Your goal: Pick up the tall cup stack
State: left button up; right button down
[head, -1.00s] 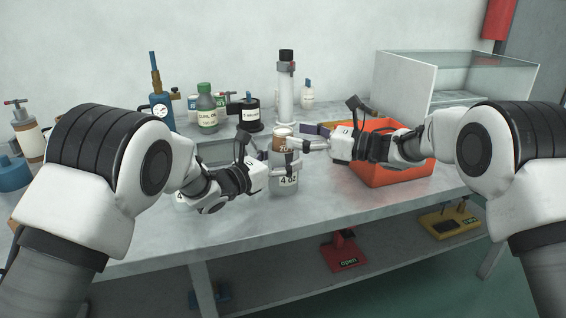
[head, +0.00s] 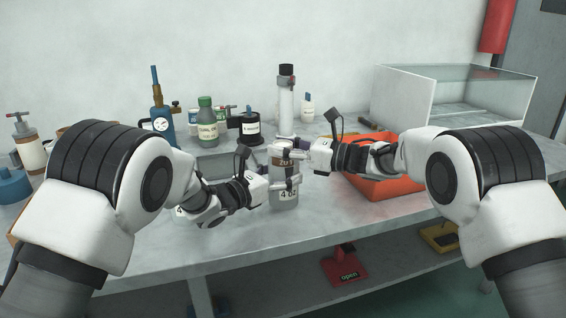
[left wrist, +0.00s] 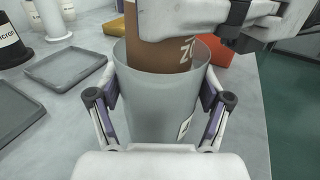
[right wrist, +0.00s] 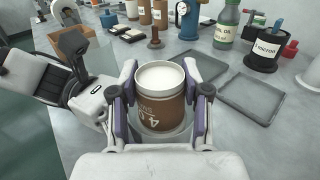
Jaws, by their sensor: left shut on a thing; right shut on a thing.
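A grey, slightly see-through cup (head: 284,199) stands on the table near the middle, and it also shows in the left wrist view (left wrist: 165,100). My left gripper (head: 284,187) is shut on the grey cup, one finger on each side in the left wrist view. My right gripper (head: 284,153) is shut on the brown cup above, its fingers on both sides in the right wrist view.
An orange bin (head: 390,186) stands right of the cups, partly behind my right arm. Grey trays (right wrist: 252,92), bottles (head: 206,122) and a white cylinder (head: 286,108) stand behind. A clear-sided case (head: 405,95) is at the back right.

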pick_arm(q)
jog(key=o, duration=1.1)
jog(key=shift+c, duration=0.2)
pick_arm(e)
notch_tip(320, 180, up, 18)
